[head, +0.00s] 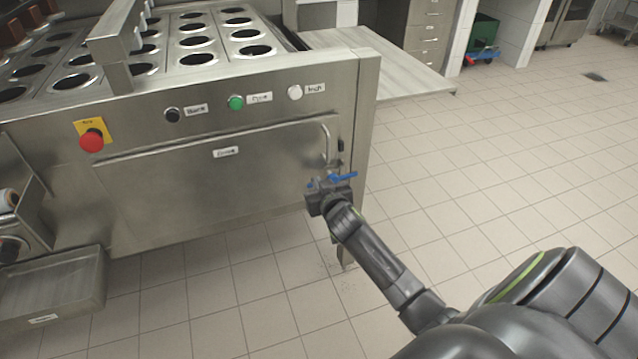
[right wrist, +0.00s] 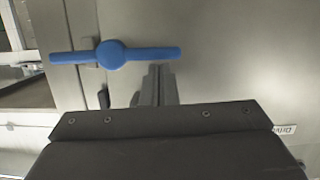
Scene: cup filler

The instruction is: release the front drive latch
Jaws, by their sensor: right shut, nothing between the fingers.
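The front drive latch (head: 345,176) is a blue two-armed handle at the right end of the machine's front panel (head: 200,185). In the right wrist view the blue latch (right wrist: 115,54) has a round hub and lies almost level across the picture. My right gripper (head: 325,187) is at the latch and hides part of it in the head view. In the right wrist view its shut fingers (right wrist: 155,84) are empty and show just below the latch's right arm. Whether they touch it I cannot tell. My left gripper is not in view.
The panel has a curved handle (head: 326,145) above the latch. A red stop button (head: 92,140), a black button (head: 172,114), a green button (head: 236,102) and a white button (head: 295,92) sit along the front. Tiled floor (head: 500,150) is open on the right.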

